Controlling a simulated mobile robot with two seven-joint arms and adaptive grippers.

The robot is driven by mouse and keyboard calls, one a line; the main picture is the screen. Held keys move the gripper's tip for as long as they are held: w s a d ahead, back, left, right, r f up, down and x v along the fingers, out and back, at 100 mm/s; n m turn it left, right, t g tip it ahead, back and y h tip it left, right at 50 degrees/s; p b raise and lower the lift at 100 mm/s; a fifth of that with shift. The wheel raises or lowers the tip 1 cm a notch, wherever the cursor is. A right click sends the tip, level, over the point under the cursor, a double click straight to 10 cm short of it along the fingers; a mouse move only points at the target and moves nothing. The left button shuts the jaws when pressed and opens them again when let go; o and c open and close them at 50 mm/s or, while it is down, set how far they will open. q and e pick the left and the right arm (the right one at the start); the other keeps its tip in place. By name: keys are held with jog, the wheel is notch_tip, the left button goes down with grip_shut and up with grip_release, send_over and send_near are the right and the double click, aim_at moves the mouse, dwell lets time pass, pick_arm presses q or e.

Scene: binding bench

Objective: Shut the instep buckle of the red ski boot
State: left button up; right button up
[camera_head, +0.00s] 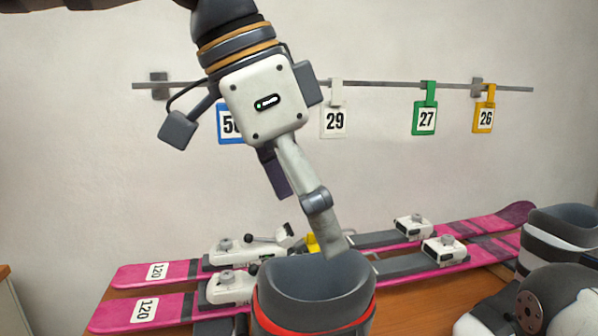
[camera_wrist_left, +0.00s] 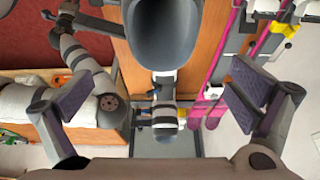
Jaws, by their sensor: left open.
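The red ski boot (camera_head: 316,324) stands upright at the bottom centre of the head view; only its dark grey cuff and red upper edge show. In the left wrist view the dark cuff opening (camera_wrist_left: 165,30) is at the top centre. The instep and its buckle cannot be made out. My left gripper (camera_head: 297,195) hangs above the boot, pointing down. In the left wrist view its two dark purple pads stand wide apart with nothing gripped. A pale bar with a grey band reaches down toward the cuff. My right gripper is not seen.
Two pink skis (camera_head: 150,272) with white bindings (camera_head: 443,250) lie behind the boot on the wooden bench (camera_head: 435,300). Banded white and dark shapes (camera_head: 556,245) stand at the right edge. Number tags (camera_head: 425,118) hang from a wall rail (camera_head: 375,85).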

aim_at(337, 273)
pick_arm(q)
jog(key=x, duration=0.9)
jog(key=shift+w, duration=0.15)
jog(key=shift+a, duration=0.1)
jog(key=shift+c, duration=0.6)
